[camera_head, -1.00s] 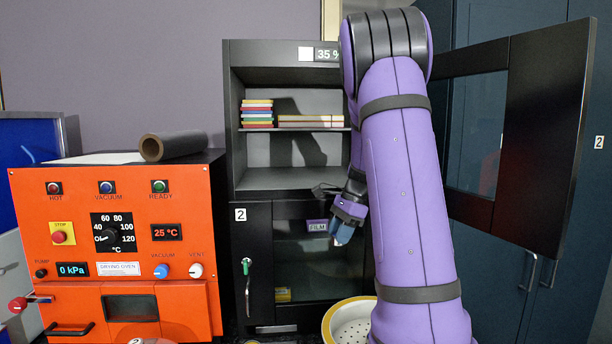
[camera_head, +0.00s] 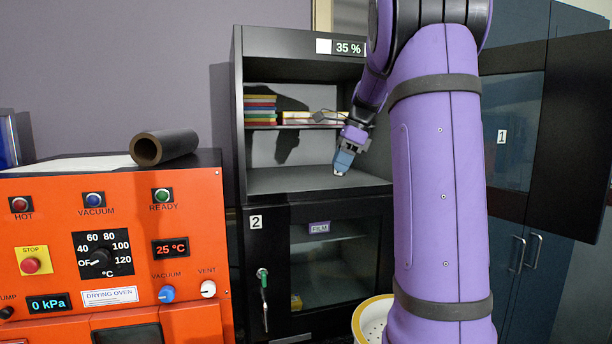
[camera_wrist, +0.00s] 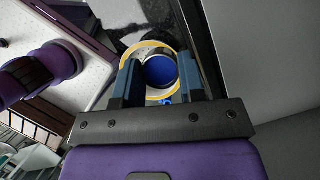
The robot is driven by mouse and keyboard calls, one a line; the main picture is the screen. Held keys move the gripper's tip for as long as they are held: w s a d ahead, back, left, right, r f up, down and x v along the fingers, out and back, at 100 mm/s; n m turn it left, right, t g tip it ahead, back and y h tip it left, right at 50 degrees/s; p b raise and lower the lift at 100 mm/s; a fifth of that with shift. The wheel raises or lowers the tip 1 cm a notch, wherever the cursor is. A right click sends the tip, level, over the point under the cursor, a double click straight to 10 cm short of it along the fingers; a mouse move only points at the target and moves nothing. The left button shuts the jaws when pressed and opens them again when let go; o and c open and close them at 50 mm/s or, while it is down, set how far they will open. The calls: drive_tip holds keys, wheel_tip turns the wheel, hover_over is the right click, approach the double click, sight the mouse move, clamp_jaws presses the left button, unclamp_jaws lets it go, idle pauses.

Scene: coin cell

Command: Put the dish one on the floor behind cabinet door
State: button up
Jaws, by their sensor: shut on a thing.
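My gripper (camera_head: 343,163) is at the opening of the upper cabinet compartment, just above its floor (camera_head: 270,182). In the wrist view a round blue thing with a pale rim (camera_wrist: 160,71), apparently the dish, sits between the fingers, and they are shut on it. Its label cannot be seen. In the head view only a small pale edge shows under the fingertips. The black cabinet (camera_head: 238,130) has its upper door (camera_head: 575,130) swung wide open to the right. The lower glass door (camera_head: 335,260), marked 2, is shut.
A shelf (camera_head: 290,126) above the compartment floor carries stacked coloured items (camera_head: 260,108) and flat boxes. The orange drying oven (camera_head: 60,230) stands left, with a dark roll (camera_head: 165,147) on top. A yellow-rimmed white bowl (camera_head: 365,316) is below. The compartment floor looks bare.

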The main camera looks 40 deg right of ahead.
hover_over(300, 185)
drive_tip(key=d, duration=0.2)
drive_tip(key=shift+s+a+f, duration=0.1)
drive_tip(key=shift+a+f, duration=0.05)
drive_tip(key=shift+f, duration=0.25)
drive_tip(key=shift+s+a+f, duration=0.1)
drive_tip(key=shift+f, duration=0.3)
drive_tip(key=shift+s+f, duration=0.1)
drive_tip(key=shift+f, duration=1.65)
drive_tip(key=shift+f, duration=0.1)
drive_tip(key=o, duration=0.9)
